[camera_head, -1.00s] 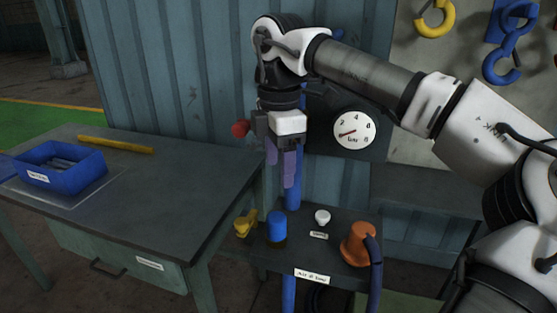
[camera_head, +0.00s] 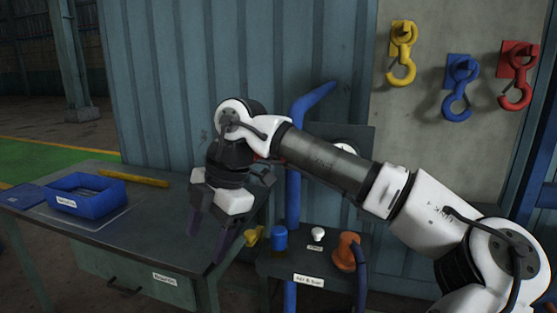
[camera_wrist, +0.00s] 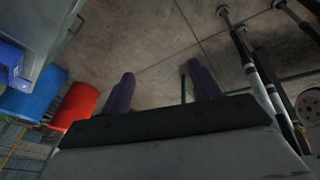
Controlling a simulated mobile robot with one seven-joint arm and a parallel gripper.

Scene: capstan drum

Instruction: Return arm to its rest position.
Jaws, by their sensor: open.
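My gripper (camera_head: 208,240) hangs pointing down in the head view, in front of the right end of the workbench. Its two purple fingers are apart with nothing between them. In the wrist view the fingers of my gripper (camera_wrist: 158,90) are also spread and empty, with bare concrete floor (camera_wrist: 160,40) behind them. My arm reaches across from the lower right, bent at the elbow and wrist. It partly hides the gauge panel behind it.
The workbench (camera_head: 95,240) holds a blue bin (camera_head: 88,196) and a yellow bar (camera_head: 134,177). A small stand carries a blue cylinder (camera_head: 280,239), white knob (camera_head: 318,234) and orange part (camera_head: 345,250). Yellow (camera_head: 402,55), blue (camera_head: 459,85) and red (camera_head: 517,75) hooks hang on the wall.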

